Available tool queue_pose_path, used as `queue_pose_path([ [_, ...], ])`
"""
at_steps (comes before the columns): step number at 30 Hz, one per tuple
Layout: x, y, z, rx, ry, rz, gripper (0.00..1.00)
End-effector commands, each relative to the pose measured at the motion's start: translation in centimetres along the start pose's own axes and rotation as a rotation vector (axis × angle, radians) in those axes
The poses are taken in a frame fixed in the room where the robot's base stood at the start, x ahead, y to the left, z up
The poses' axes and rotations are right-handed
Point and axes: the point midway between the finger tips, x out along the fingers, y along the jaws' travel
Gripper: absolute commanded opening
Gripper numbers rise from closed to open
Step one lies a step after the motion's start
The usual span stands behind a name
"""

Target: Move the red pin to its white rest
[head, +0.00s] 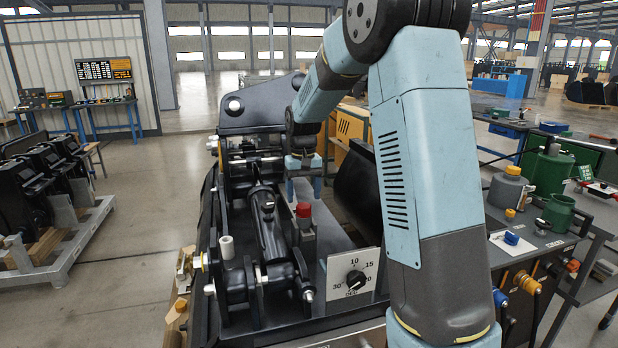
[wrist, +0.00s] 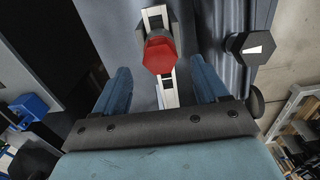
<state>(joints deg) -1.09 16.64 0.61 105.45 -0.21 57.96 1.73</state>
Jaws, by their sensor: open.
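The red pin (head: 304,210) stands upright on a grey block of the black coupler, with its red head on top. In the wrist view its hexagonal red head (wrist: 159,55) lies over a pale slotted strip (wrist: 168,95). My gripper (head: 304,196) is open and points down just above the pin, its fingers either side in the picture. In the wrist view the blue fingers (wrist: 160,74) are apart, with the red head centred between and slightly beyond their tips. No contact shows. A white upright cylinder (head: 227,247) stands at the coupler's left; I cannot tell whether it is the rest.
A black cylinder (head: 268,225) lies along the coupler just left of the pin. A dial plate (head: 354,277) stands at the front right. A dark hexagonal head (wrist: 252,48) is right of the pin in the wrist view. A bench with cans (head: 545,240) is at the right.

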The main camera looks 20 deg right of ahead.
Motion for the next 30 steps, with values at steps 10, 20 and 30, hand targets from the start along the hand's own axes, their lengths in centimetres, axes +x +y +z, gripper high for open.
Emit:
queue_pose_path([
  [10, 3.8, 0.0, 0.0, 0.000, 0.000, 0.000, 0.73],
  [20, 4.2, 0.1, 0.0, 0.001, 0.001, 0.000, 0.73],
  [30, 4.2, 0.1, 0.0, 0.001, 0.001, 0.000, 0.46],
])
